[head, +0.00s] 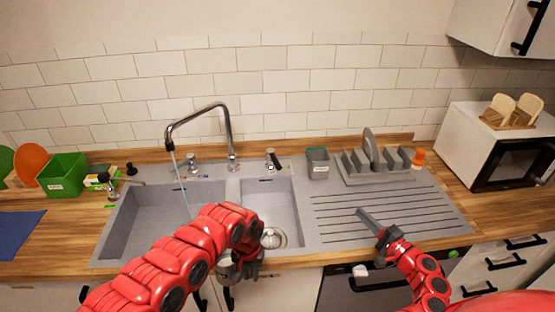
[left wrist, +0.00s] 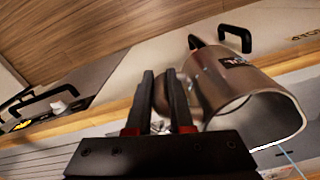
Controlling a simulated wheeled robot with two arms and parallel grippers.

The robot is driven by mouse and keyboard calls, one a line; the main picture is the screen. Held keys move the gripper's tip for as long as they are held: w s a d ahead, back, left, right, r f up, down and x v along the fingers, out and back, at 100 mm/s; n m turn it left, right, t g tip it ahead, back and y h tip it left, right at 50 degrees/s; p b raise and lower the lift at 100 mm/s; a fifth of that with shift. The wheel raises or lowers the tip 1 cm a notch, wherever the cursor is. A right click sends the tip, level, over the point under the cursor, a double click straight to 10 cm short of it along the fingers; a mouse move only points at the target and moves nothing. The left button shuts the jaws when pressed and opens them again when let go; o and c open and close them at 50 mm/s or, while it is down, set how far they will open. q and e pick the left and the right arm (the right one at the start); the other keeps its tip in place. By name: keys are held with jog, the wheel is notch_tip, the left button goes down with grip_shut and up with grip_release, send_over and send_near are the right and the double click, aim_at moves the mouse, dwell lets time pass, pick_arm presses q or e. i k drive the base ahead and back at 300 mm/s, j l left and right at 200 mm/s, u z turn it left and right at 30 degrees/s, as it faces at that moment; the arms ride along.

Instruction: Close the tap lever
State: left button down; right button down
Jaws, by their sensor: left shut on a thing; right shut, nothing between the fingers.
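The chrome tap (head: 231,143) rises behind the sink, its spout bent left over the left basin. A thin pale-blue stream (head: 180,182) falls from the spout. Small chrome fittings stand left of the tap base (head: 192,165) and right of it (head: 274,161); I cannot tell which is the tap lever. My left gripper (head: 246,264) is low at the sink's front edge, away from the fittings. In the left wrist view its fingers (left wrist: 161,100) are closed beside a metal pot (left wrist: 228,85); the grip point is partly hidden. My right gripper (head: 370,222) is shut and empty over the drainboard.
A grey dish rack (head: 375,164) and a grey holder (head: 318,163) stand behind the drainboard (head: 345,205). A green bin (head: 64,175) is at the left and a microwave (head: 500,148) at the right. My left arm crosses the front of the left basin.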

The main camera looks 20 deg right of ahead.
aim_at(271, 153)
jog(key=i+j, duration=0.2)
jog(key=i, duration=0.3)
jog(key=i+j, duration=0.15)
jog(key=i, duration=0.35)
